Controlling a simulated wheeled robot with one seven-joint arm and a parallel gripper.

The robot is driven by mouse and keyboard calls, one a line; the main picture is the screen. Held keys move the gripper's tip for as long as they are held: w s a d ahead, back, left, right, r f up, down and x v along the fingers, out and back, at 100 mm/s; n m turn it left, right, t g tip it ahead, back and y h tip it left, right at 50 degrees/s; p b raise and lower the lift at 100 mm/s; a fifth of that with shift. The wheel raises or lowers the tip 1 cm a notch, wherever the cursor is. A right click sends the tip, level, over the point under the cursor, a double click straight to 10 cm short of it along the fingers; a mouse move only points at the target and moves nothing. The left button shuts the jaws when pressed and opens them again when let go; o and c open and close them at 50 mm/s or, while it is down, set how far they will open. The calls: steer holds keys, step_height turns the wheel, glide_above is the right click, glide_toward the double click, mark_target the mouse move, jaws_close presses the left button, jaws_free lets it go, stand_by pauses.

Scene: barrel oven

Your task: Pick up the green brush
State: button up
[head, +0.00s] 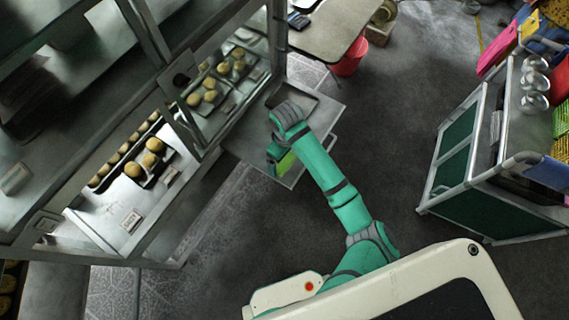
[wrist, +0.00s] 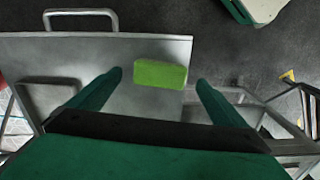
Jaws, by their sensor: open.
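The green brush (wrist: 160,74) shows in the wrist view as a bright green block on a grey metal surface (wrist: 90,58). My gripper (wrist: 159,78) is open, with one dark green finger on each side of the brush and a gap on both sides. I cannot tell from this view how high the fingers are above the surface. In the head view, part of the green brush (head: 286,163) shows beside my gripper (head: 276,158), over the small metal table. My arm hides part of the table there.
A glass-fronted case (head: 150,150) with trays of buns stands at the left. A cart (head: 480,150) with metal bowls stands at the right. A red bucket (head: 350,58) sits under a table at the back. The floor between the small table and the cart is clear.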

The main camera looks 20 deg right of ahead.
mark_target(284, 162)
steer(key=f, duration=0.5)
steer(key=shift+w+a, duration=0.1)
steer(key=shift+w, duration=0.1)
steer(key=c, duration=1.2)
